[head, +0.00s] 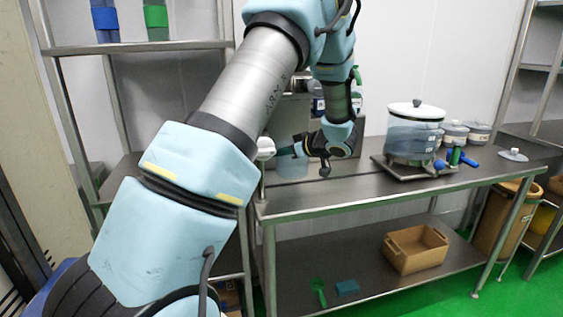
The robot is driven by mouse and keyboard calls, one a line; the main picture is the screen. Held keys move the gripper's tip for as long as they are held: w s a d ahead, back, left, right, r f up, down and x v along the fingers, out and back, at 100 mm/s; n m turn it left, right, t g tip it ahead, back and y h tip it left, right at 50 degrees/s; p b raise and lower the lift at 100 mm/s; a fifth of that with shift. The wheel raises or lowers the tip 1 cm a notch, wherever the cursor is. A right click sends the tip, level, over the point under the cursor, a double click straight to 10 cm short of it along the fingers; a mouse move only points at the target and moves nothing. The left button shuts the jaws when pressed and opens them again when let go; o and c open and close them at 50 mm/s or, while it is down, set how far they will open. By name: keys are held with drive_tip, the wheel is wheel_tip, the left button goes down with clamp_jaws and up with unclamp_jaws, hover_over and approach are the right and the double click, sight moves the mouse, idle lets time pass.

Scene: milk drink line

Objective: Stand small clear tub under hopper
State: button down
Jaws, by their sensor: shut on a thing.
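My gripper (296,148) is at the left end of the steel table (330,195), small and partly covered by its own wrist. It is shut on a small clear tub (291,167), which shows as a pale bluish see-through shape below the fingers. I cannot tell whether the tub touches the table top. A grey machine (293,112) stands behind my gripper, mostly hidden by my arm. I cannot make out a hopper outlet there or how the tub lines up with it.
A large clear vessel (412,138) with a white lid stands on a metal base to the right. Lidded tubs (455,134) stand beyond it. A brown crate (415,249), green scoop (318,291) and blue block (347,287) lie on the lower shelf. The table front is mostly bare.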

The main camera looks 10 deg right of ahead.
sight(287, 163)
wheel_tip(287, 163, down, 3)
drive_tip(key=shift+p, duration=0.35)
drive_tip(key=shift+w+a+f+p, duration=0.1)
drive_tip(key=shift+w+f+p, duration=0.15)
drive_tip(key=shift+f, duration=0.3)
drive_tip(key=shift+s+f, duration=0.1)
drive_tip(key=c, duration=0.8)
unclamp_jaws()
drive_tip(key=shift+c, duration=0.2)
drive_tip(key=b+v, duration=0.2)
drive_tip(key=v, duration=1)
